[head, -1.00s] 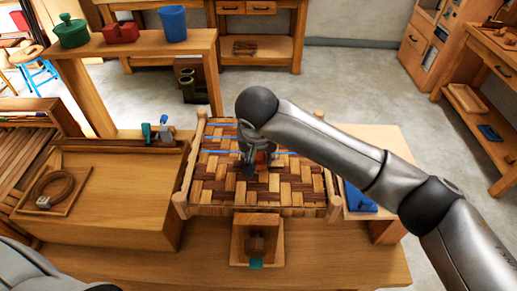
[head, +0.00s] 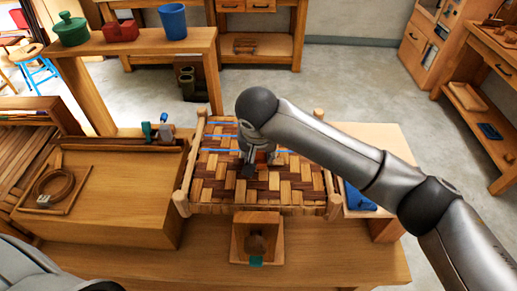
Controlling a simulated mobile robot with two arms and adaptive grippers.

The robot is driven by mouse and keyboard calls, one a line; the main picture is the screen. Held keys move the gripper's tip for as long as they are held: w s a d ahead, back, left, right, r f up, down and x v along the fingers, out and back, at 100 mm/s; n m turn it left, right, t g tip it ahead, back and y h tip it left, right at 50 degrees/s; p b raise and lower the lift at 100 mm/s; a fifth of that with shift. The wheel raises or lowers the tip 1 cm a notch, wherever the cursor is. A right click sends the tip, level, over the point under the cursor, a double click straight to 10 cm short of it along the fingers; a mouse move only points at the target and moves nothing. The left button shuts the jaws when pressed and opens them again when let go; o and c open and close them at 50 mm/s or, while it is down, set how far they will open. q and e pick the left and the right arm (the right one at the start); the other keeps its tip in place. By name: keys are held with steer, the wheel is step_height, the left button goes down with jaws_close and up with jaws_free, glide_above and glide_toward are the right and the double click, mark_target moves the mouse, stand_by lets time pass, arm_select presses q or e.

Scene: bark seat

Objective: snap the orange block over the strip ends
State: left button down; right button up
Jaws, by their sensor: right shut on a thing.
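The woven bark seat (head: 225,191) lies on the bench in the middle of the head view, a checker of light and dark strips in a wooden frame with corner posts. A thin blue line (head: 219,151) runs across its far part. My right gripper (head: 250,170) reaches down over the far middle of the weave and is shut. A small orange-red patch (head: 262,157) shows beside its fingers, mostly hidden by the gripper and wrist. I cannot tell how it sits on the strips. The strip ends are hidden there. My left gripper is not in view.
A wooden box (head: 256,218) with a dark lump stands in front of the seat. A coiled strip (head: 53,184) lies in a tray at left. Clamp-like tools (head: 156,130) stand behind it. A blue item (head: 358,197) lies right of the seat. The front bench top is mostly clear.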

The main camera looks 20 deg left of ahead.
steer(key=shift+f, duration=0.1)
steer(key=o, duration=0.9)
steer(key=shift+o, duration=0.5)
steer(key=o, duration=0.4)
steer(key=shift+r+p, duration=3.6)
steer(key=shift+p, duration=0.15)
steer(key=shift+f, duration=0.15)
